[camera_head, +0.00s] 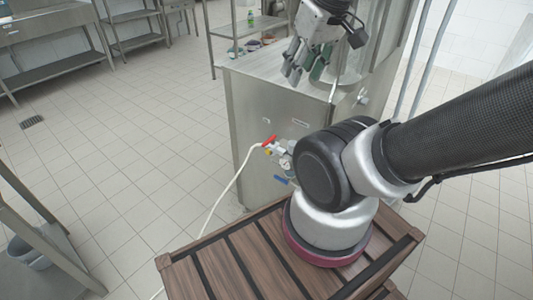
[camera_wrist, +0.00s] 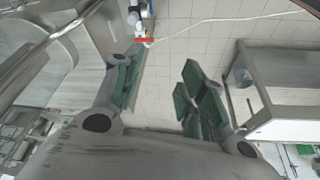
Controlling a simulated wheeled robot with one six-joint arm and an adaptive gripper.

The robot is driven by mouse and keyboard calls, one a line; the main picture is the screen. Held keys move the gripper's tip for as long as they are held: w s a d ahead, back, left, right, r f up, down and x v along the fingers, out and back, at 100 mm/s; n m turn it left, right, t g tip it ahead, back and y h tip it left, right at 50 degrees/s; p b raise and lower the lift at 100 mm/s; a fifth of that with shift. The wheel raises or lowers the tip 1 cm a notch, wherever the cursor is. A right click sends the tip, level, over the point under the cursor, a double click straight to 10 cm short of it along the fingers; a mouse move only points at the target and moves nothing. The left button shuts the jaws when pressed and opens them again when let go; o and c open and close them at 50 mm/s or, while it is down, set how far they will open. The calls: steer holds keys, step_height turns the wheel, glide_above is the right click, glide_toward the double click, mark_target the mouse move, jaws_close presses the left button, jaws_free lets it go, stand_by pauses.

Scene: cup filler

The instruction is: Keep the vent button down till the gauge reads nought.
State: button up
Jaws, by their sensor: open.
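The steel cup filler (camera_head: 255,120) stands beyond my base. A small round gauge (camera_head: 284,162) is on its front among fittings, close to a red valve handle (camera_head: 269,141) and a blue handle (camera_head: 282,180). The gauge is too small to read. I cannot make out the vent button; my arm hides part of the front. My gripper (camera_head: 304,72) is open and empty, high up by the machine's top. In the wrist view its green-padded fingers (camera_wrist: 162,72) are wide apart, with floor between them. The red handle (camera_wrist: 145,40) shows beyond the left finger, apart from it.
A white hose (camera_head: 225,190) runs from the fittings down to the floor. A slatted wooden surface (camera_head: 215,268) lies in front of the machine. Steel shelves (camera_head: 40,250) stand at the left. The tiled floor (camera_head: 120,150) left of the machine is clear.

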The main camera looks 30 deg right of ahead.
jaws_close()
stand_by(1.1)
